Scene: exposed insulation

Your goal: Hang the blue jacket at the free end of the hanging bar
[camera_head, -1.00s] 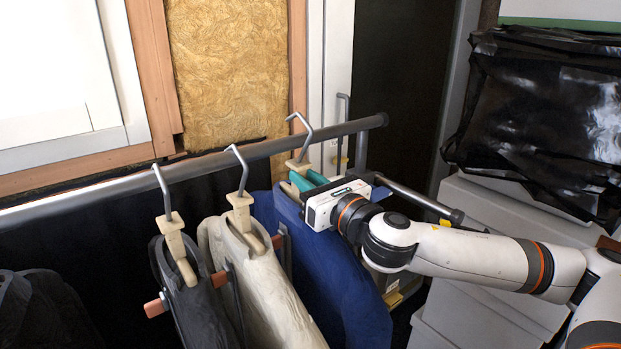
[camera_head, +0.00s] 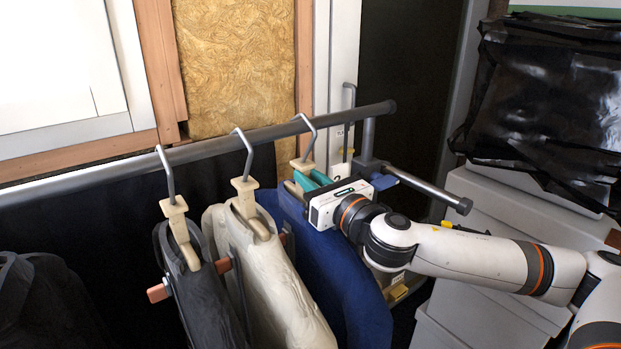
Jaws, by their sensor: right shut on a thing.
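The blue jacket (camera_head: 345,275) hangs from a pale hanger with a metal hook (camera_head: 309,133) at the right of the row of garments. The hook's top is at the hanging bar (camera_head: 225,145); I cannot tell whether it bears on the bar. My right gripper (camera_head: 308,184), with teal fingers, is shut on the blue jacket's hanger just below the hook. The bar's free end (camera_head: 388,107) is to the right of the hook. My left gripper is not in view.
A cream jacket (camera_head: 270,285) and a dark grey jacket (camera_head: 197,300) hang on the bar to the left. A dark garment (camera_head: 40,305) is at lower left. White boxes (camera_head: 490,215) with black plastic wrapping (camera_head: 545,110) stand at the right.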

